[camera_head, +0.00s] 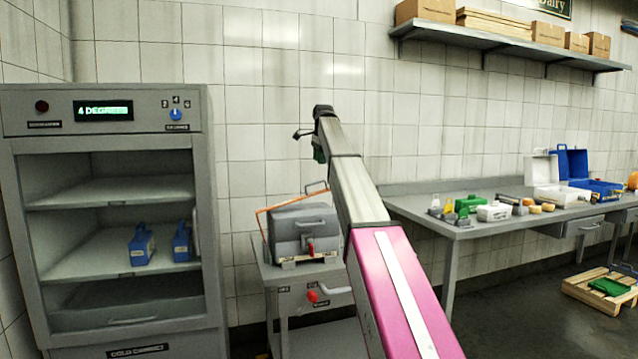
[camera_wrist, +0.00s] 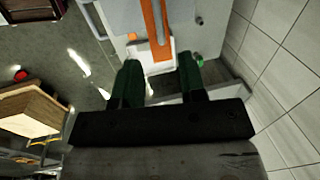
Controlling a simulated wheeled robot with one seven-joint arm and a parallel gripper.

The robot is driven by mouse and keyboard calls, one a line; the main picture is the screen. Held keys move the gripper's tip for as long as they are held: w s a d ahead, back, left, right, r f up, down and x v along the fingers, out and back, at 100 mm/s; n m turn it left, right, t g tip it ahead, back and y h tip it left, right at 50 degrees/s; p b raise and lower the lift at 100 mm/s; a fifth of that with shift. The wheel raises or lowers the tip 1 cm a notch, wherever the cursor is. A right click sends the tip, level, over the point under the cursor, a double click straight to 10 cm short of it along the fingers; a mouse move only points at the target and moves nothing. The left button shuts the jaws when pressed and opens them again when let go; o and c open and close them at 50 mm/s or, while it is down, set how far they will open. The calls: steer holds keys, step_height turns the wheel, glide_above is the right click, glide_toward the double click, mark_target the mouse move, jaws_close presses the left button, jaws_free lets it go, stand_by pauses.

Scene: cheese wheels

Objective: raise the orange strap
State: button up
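The orange strap (camera_head: 290,201) runs slanting along the upper left of a grey box-shaped machine (camera_head: 302,232) on a small grey stand. In the wrist view the strap (camera_wrist: 153,22) lies just past my fingertips, between their lines, above a pale surface. My gripper (camera_wrist: 158,63) has two green fingers set wide apart with nothing held between them. In the head view my gripper (camera_head: 319,152) hangs above the machine, against the tiled wall. My arm hides part of the machine's right side.
A grey cold cabinet (camera_head: 108,220) with blue items on a shelf stands to the left. A long table (camera_head: 460,222) with small goods and boxes is at right, under a wall shelf (camera_head: 510,46).

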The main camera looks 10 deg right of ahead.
steer(key=f, duration=0.3)
steer(key=w+f, duration=0.1)
steer(key=f, duration=0.5)
steer(key=shift+w+a+f, duration=0.25)
steer(key=shift+w+f, duration=0.1)
steer(key=shift+f, duration=0.05)
jaws_close()
